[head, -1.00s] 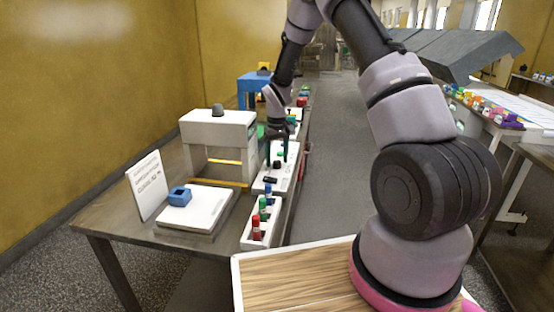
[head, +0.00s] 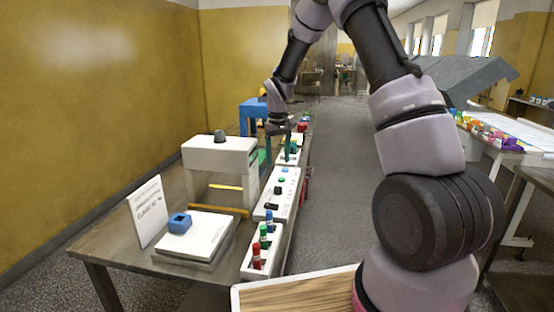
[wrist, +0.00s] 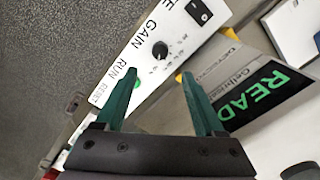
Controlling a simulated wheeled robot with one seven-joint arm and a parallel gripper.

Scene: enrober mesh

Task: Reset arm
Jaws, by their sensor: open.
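My gripper (head: 287,150) is over the far part of the table in the head view, beyond the white control panel (head: 288,203). In the wrist view my gripper (wrist: 160,77) has its two dark green fingers spread apart, with nothing between them. The panel (wrist: 121,72) lies below the fingers there, with the printed words GAIN and RUN. It carries a black knob (wrist: 160,50), a black rocker switch (wrist: 199,11) and a green button (wrist: 123,82), which is partly hidden by the left finger.
A white tray (head: 247,268) holds red, green and blue capped bottles. A display (wrist: 262,92) shows green letters. The aisle right of the table is clear.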

